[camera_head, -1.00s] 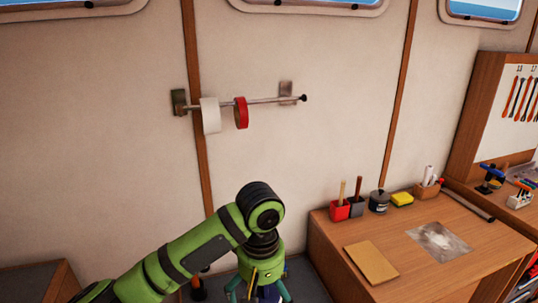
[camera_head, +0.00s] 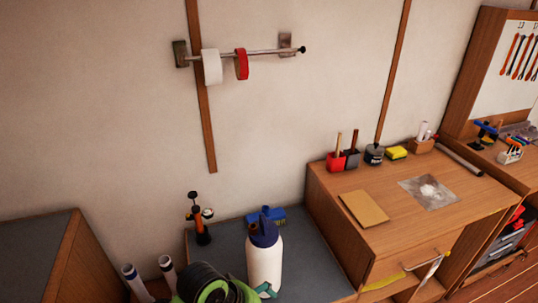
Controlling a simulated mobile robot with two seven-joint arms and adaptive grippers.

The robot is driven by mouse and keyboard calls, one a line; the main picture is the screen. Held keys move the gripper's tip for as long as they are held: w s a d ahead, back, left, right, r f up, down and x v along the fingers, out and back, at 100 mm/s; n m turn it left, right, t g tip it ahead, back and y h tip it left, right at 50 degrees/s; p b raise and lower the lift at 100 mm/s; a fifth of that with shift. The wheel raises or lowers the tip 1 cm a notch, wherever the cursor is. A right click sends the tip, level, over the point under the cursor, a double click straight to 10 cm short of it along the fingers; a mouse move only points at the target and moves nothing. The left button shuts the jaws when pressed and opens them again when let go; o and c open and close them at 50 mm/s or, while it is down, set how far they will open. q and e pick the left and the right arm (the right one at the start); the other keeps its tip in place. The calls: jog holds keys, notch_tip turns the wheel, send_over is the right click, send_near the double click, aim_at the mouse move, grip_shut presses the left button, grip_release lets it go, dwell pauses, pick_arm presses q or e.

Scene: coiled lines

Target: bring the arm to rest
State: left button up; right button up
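My green and black arm (camera_head: 212,288) shows only in part at the bottom edge, left of centre. A small teal piece of my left gripper (camera_head: 265,291) shows at the low front of a white bottle (camera_head: 264,266) with a dark blue top. The rest of this gripper is hidden or out of frame, so I cannot tell whether it is open or touches the bottle. The bottle stands upright on a grey surface (camera_head: 312,258). My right gripper is not in view.
A wall rail (camera_head: 270,52) carries a white roll (camera_head: 211,67) and a red roll (camera_head: 242,64). A wooden desk (camera_head: 330,190) is at right. White tubes (camera_head: 135,280) are at lower left.

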pick_arm(q)
jog(key=s+a+f+m+t+y, duration=0.1)
jog(key=s+a+f+y, duration=0.15)
jog(key=s+a, duration=0.5)
jog(key=s+a+f+t+y, duration=0.1)
jog(key=s+a+f+y, duration=0.3)
jog(key=a, duration=0.6)
jog(key=s+f+g+h+b, duration=0.2)
jog(key=s+f, duration=0.1)
jog(key=f, duration=2.2)
jog(key=s+a+f+b, duration=0.2)
jog(key=s+f, duration=1.2)
jog(key=f, duration=0.1)
jog(key=shift+s+a+m+g, duration=0.25)
jog(key=shift+s+m+g, duration=0.05)
jog(key=shift+m+g, duration=0.1)
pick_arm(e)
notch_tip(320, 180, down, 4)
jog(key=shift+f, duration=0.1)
